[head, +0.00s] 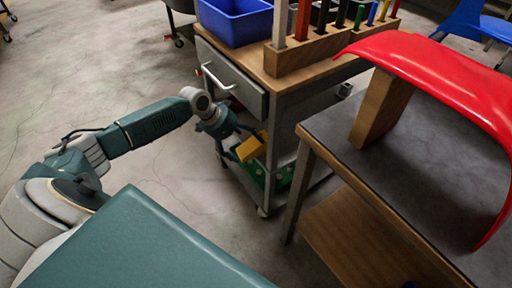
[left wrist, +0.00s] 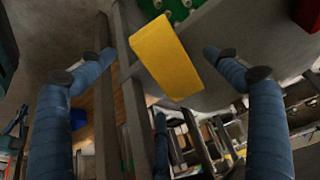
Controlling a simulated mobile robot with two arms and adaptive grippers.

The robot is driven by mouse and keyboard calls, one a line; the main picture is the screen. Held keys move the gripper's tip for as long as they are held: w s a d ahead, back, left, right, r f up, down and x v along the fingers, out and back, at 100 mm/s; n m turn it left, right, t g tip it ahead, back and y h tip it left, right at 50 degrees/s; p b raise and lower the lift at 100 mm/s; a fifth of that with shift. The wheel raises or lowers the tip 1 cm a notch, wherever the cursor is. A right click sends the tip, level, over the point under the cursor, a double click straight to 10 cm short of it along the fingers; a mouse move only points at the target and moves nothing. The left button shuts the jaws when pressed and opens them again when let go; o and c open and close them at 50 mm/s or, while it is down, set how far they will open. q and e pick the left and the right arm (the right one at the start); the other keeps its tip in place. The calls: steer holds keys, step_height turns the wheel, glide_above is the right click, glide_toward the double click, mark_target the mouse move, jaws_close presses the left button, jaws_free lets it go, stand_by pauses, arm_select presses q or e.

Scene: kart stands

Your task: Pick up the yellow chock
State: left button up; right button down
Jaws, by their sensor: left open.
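The yellow chock (head: 252,147) is at the lower level of the grey cart, near its front edge. In the left wrist view the chock (left wrist: 166,58) is a tilted yellow block between the two finger lines. My left gripper (head: 240,142) reaches in from the left and is at the chock, partly overlapping it. In the left wrist view my left gripper (left wrist: 158,54) has its blue fingers spread wide, with visible gaps on both sides of the chock. What lies directly under the chock is hard to tell. My right gripper is out of view.
The cart has a drawer (head: 232,78), a blue bin (head: 236,20) and a wooden rack (head: 300,52) on top. Something green (head: 282,178) is on its lower shelf. A table (head: 322,126) with a red curved panel (head: 440,68) stands close on the right. Open floor lies left.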

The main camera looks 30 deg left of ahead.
mark_target(253, 146)
arm_select(q)
steer(key=shift+w+d, duration=0.3)
steer(key=shift+w, duration=0.2)
steer(key=b+x, duration=0.1)
steer(key=x, duration=0.4)
steer(key=shift+w+d+f, duration=0.1)
steer(key=shift+w+d, duration=0.05)
steer(key=shift+w, duration=0.1)
steer(key=shift+s, duration=0.1)
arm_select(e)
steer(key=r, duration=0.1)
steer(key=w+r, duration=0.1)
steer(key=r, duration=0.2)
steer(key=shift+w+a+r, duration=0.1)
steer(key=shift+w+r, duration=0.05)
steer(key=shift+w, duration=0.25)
arm_select(q)
steer(key=c, duration=1.5)
steer(key=shift+r, duration=0.2)
